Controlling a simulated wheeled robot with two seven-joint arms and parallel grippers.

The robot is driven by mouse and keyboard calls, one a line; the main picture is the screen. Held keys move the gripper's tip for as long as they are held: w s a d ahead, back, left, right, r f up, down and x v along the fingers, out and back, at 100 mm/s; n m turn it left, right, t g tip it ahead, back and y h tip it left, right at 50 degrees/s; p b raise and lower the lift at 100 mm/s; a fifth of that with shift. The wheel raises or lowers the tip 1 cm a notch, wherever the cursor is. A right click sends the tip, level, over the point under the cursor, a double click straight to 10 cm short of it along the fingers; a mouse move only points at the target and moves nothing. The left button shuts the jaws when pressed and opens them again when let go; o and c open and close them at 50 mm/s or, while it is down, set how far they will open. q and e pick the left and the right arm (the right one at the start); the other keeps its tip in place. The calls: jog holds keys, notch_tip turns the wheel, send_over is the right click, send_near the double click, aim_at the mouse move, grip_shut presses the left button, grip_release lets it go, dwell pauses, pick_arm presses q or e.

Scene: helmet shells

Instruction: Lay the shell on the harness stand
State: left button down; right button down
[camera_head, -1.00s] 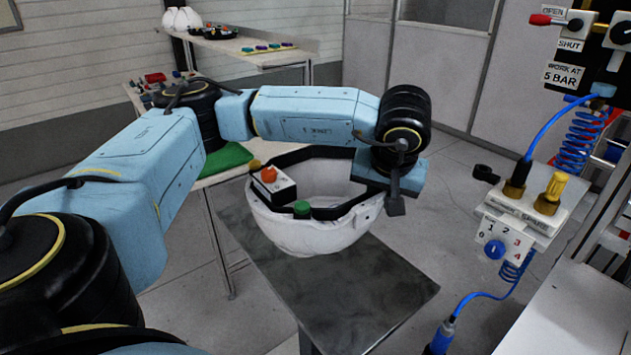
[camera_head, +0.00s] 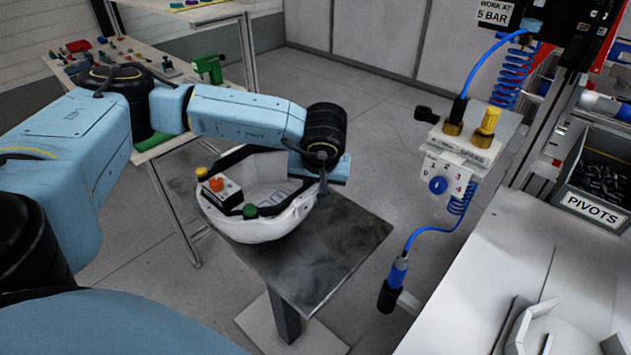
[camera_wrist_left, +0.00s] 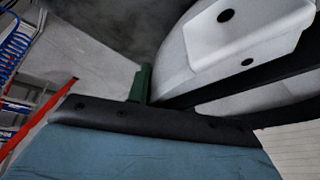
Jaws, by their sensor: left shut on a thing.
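A white helmet shell (camera_head: 268,228) sits open side up at the dark metal table (camera_head: 345,250). Whether it rests on the top or hangs just above it, I cannot tell. A black angular band (camera_head: 240,156) runs along its rim, and I cannot make out whether this belongs to the harness stand. My left gripper (camera_head: 323,186) is shut on the shell's right-hand rim. In the left wrist view the shell (camera_wrist_left: 250,35) fills the upper right, with dark round holes in a white block and a black strap below. My right gripper is out of view.
A small box with an orange button (camera_head: 217,184) stands at the shell's left rim. A valve block (camera_head: 465,145) with a hanging blue hose is to the right. A white bench (camera_head: 480,290) with a PIVOTS bin (camera_head: 595,208) fills the right side. The dark table's front right is bare.

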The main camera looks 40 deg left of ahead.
pick_arm(q)
jog(key=shift+r, duration=0.1)
jog(key=c, duration=1.2)
grip_release()
jog(key=shift+c, duration=0.2)
jog(key=shift+d+r, duration=0.1)
jog(key=shift+r, duration=0.05)
jog(key=v, duration=1.1)
jog(key=shift+s+d+r, duration=0.15)
jog(key=shift+s+r, duration=0.1)
